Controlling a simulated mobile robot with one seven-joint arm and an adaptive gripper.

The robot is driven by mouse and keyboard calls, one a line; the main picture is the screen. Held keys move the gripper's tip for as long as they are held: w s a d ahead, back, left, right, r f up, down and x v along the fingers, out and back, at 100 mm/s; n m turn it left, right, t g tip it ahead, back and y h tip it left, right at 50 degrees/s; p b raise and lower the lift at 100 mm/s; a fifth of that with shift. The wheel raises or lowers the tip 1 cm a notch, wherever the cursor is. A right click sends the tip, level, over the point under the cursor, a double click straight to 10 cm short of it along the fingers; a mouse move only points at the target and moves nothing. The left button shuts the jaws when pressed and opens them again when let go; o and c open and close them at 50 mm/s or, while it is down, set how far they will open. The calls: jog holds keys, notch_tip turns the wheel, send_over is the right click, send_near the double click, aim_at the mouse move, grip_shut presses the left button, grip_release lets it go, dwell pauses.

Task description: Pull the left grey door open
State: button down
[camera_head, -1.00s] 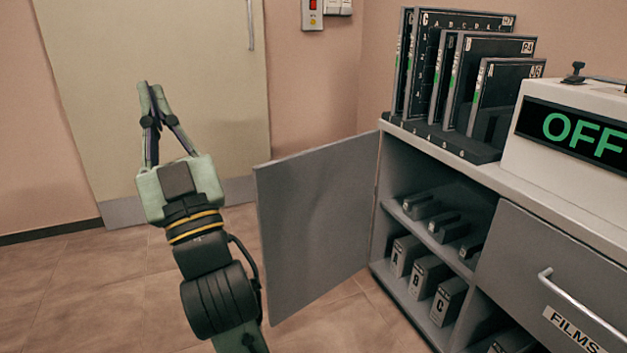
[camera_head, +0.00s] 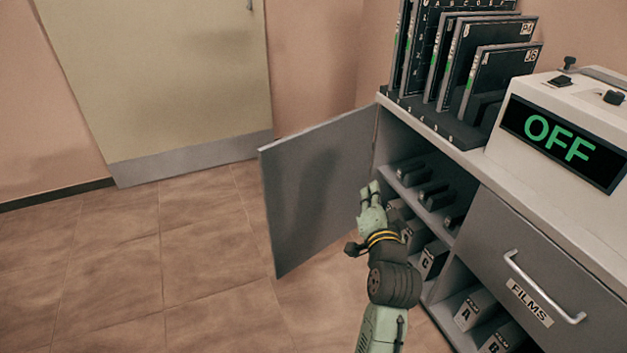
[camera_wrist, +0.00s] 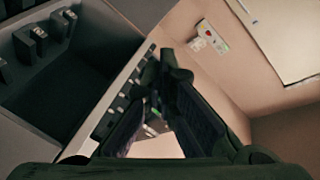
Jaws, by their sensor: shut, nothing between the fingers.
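The left grey door (camera_head: 312,195) stands wide open, swung out to the left of the cabinet, and the shelves behind it show. My gripper (camera_head: 370,190) is in front of the open compartment, to the right of the door panel in the head view. It is shut and empty. Its fingers (camera_wrist: 165,75) also show in the wrist view, closed together at the tips. I cannot tell whether the gripper touches the door. No handle shows on the side of the door in view.
The open cabinet holds small labelled boxes (camera_head: 432,260) on its shelves. A drawer front (camera_head: 490,225) marked FILMS has a bar handle (camera_head: 540,290). Black cassettes in a rack and a white device (camera_head: 560,105) reading OFF stand on top. Tiled floor (camera_head: 160,260) at left is clear.

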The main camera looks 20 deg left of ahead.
jog(key=s+a+f+m+g+y, duration=0.1)
jog(key=s+a+f+m+y, duration=0.25)
jog(key=s+a+m, duration=0.2)
jog(key=w+a+p, duration=0.3)
jog(key=w+a, duration=0.5)
jog(key=a, duration=0.1)
jog(key=shift+w+a+m, duration=0.2)
jog(key=shift+a+m, duration=0.1)
jog(key=shift+m, duration=0.05)
